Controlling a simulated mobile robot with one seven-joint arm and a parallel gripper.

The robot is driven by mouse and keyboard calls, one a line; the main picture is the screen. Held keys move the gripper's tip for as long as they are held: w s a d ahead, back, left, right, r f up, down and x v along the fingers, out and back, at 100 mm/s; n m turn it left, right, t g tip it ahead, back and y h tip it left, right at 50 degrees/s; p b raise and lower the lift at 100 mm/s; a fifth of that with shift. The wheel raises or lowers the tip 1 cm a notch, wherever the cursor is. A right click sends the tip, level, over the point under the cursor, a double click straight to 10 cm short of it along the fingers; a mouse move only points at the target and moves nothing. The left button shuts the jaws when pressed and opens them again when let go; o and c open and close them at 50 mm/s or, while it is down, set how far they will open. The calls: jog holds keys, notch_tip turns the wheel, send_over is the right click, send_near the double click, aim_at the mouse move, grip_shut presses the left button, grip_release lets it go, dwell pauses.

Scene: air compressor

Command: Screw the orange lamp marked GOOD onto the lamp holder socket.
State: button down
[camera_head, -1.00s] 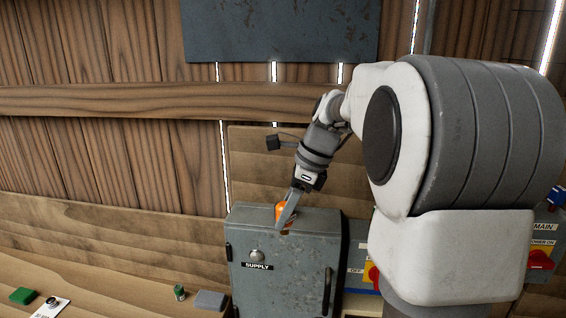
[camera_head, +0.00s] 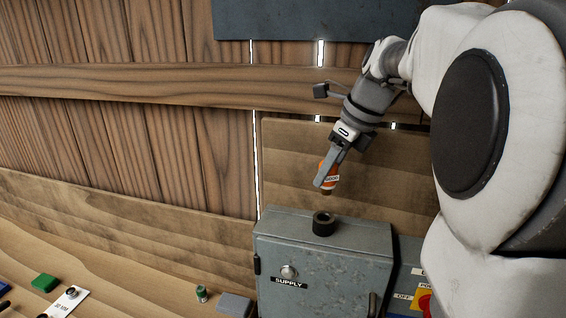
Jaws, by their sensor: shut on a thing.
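A finger covers part of the lamp.
A second grey panel with a red and yellow OFF switch (camera_head: 424,301) is at the right, partly behind my arm. On the bench lie a green block (camera_head: 44,283), a white label card (camera_head: 68,302), a small green cylinder (camera_head: 201,293) and a grey block (camera_head: 234,304). A wooden wall stands behind.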

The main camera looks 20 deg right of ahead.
aim_at(327, 194)
jog(key=shift+s, duration=0.1)
jog(key=shift+f, duration=0.1)
jog(key=shift+f+b, duration=1.45)
jog(key=shift+f, duration=0.9)
jog(key=shift+p, duration=0.55)
jog(key=shift+f+b, duration=0.85)
jog(key=shift+f, duration=0.7)
jog(key=shift+c, duration=0.3)
grip_release()
